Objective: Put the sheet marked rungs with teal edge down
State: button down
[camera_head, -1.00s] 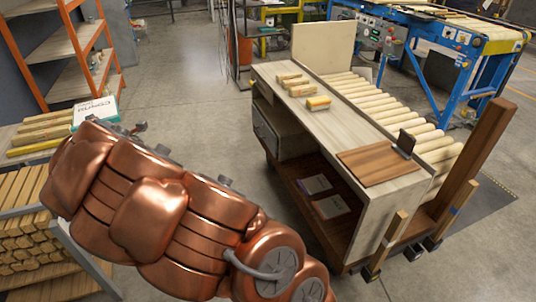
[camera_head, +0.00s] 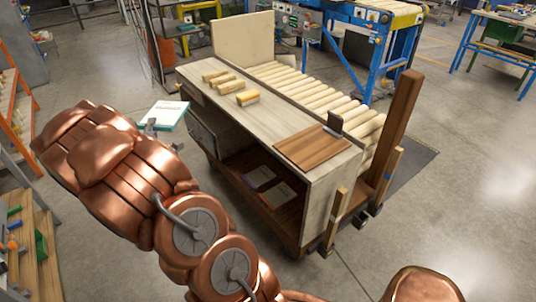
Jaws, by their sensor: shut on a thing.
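A white sheet with a teal edge (camera_head: 168,114) is held in the air left of the bench, above the floor. Its printed marks are too small to read. My gripper (camera_head: 153,126) is at its near left corner and shut on it; my copper-coloured arm hides most of the jaws. Two more sheets, one with a purple edge (camera_head: 257,177) and one beside it (camera_head: 277,195), lie on the bench's dark lower shelf.
The bench (camera_head: 268,124) has a pale top with several wood pieces (camera_head: 218,81) and a brown board (camera_head: 312,148). A roller bed (camera_head: 311,91) runs along its far side. Wooden posts (camera_head: 399,125) stand at its right end.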

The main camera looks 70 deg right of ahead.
jog(key=s+d+f+m+g+h, duration=0.1)
jog(key=s+d+f+m+g, duration=0.15)
jog(key=s, duration=0.35)
jog(key=s+d+f+m+g+h, duration=0.1)
jog(key=s+d+f+m+g, duration=0.1)
jog(key=s+d+g, duration=0.3)
jog(key=s+a+f+m+g+y+p, duration=0.1)
jog(key=s+f+m+g, duration=0.25)
jog(key=s, duration=0.65)
jog(key=s+a+f+m+g, duration=0.15)
jog(key=s+g, duration=0.25)
jog(key=s, duration=0.5)
jog(key=s+f+m+g+y+p, duration=0.1)
jog(key=s+f+m+g, duration=0.2)
jog(key=s, duration=0.7)
jog(key=w+d+f+b, duration=0.2)
jog(key=w+d+b, duration=0.1)
jog(key=d+b, duration=0.4)
jog(key=w+d+f+b, duration=0.2)
jog(key=w+d+b, duration=0.2)
jog(key=d+b, duration=0.3)
jog(key=b, duration=0.4)
jog(key=shift+f, duration=0.35)
jog(key=shift+r, duration=0.1)
